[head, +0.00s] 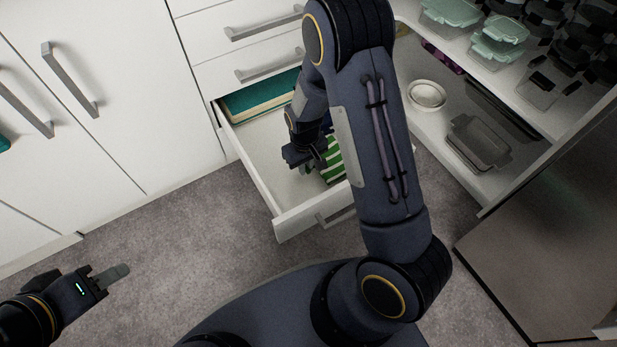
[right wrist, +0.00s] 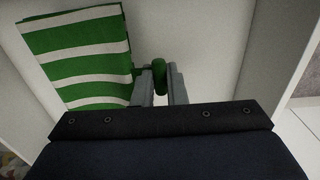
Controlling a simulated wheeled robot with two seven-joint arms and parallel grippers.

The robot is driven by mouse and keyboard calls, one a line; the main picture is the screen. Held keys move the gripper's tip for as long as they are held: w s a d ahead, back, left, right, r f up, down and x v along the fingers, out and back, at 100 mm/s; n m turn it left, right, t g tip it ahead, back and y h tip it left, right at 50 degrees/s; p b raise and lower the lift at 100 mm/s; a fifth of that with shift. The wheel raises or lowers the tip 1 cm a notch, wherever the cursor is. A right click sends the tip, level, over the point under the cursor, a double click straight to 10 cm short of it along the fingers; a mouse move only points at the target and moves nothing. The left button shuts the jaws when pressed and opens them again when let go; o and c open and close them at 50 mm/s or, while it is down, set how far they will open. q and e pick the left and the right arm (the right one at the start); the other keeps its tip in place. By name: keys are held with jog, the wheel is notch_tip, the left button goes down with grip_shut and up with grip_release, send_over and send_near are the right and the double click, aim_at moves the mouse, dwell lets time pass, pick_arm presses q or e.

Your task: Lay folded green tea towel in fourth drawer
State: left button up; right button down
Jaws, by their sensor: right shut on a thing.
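The green tea towel with white stripes (head: 333,160) is inside the open white drawer (head: 262,178), partly hidden behind my right arm. In the right wrist view the folded towel (right wrist: 80,62) lies along the left, over the pale drawer floor. My right gripper (head: 308,166) is low inside the drawer. Its fingers (right wrist: 162,86) are shut on a green edge of the towel. Whether the whole towel touches the floor cannot be told. My left gripper (head: 112,276) is over the grey floor at lower left, away from the drawer; its finger gap is not clear.
A teal item with a pale edge (head: 258,98) lies at the drawer's back. Closed drawers with bar handles (head: 265,70) are above. Open shelves at right hold a white bowl (head: 427,95) and a clear container (head: 478,143). White cabinet doors (head: 100,120) stand left.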

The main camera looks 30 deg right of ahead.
aim_at(306, 181)
notch_tip(306, 181, down, 5)
jog(key=shift+f+b, duration=0.1)
jog(key=shift+b, duration=0.85)
jog(key=c, duration=1.5)
grip_release()
jog(key=shift+o, duration=0.2)
jog(key=shift+r, duration=0.2)
